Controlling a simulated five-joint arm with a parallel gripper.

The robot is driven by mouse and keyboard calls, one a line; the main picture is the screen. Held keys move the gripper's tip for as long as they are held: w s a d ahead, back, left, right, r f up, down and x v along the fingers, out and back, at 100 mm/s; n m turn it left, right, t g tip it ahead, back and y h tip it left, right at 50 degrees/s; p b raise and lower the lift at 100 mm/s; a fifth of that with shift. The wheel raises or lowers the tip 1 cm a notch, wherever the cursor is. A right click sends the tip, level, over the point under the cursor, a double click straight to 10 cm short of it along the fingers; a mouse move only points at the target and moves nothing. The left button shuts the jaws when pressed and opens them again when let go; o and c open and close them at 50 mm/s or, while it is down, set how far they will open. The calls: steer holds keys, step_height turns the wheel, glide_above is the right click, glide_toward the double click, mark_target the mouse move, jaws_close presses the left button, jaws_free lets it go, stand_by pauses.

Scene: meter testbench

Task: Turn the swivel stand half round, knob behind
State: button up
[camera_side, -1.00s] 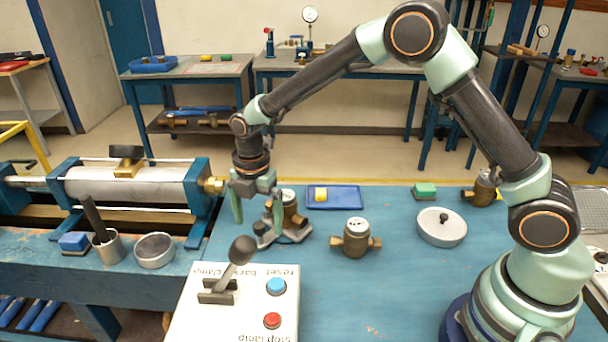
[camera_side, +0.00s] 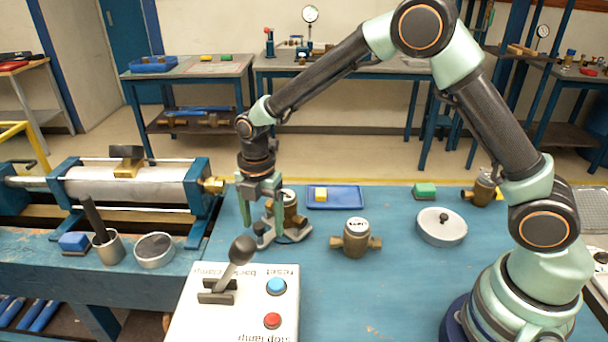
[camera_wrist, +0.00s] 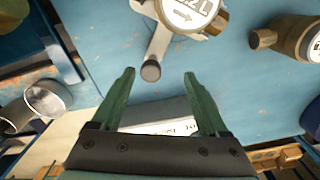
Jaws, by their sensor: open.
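The swivel stand (camera_side: 295,234) is a grey base on the blue bench, left of centre, with a brass meter (camera_side: 290,208) upright on it. In the wrist view the stand's grey arm (camera_wrist: 158,45) runs from under the meter's white dial (camera_wrist: 190,12) toward me and ends in a dark round knob (camera_wrist: 151,71). My gripper (camera_side: 262,226) hangs over the stand's left side. It is open, and in the wrist view its green fingertips (camera_wrist: 158,74) appear on either side of the knob. I cannot tell whether either finger touches it. In the side view the fingers partly hide the knob end.
A white control box (camera_side: 235,300) with a lever (camera_side: 240,252) stands in front. A second brass meter (camera_side: 356,238) stands right of the stand. The clamp rig (camera_side: 135,185) is at left.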

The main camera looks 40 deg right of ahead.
steer(key=shift+s, duration=0.15)
steer(key=shift+s+d, duration=0.2)
steer(key=shift+s, duration=0.45)
steer(key=shift+s+d, duration=0.25)
steer(key=shift+s, duration=0.1)
steer(key=shift+s+d, duration=0.1)
steer(key=shift+s, duration=0.05)
steer(key=shift+s+d, duration=0.55)
steer(key=shift+s, duration=0.15)
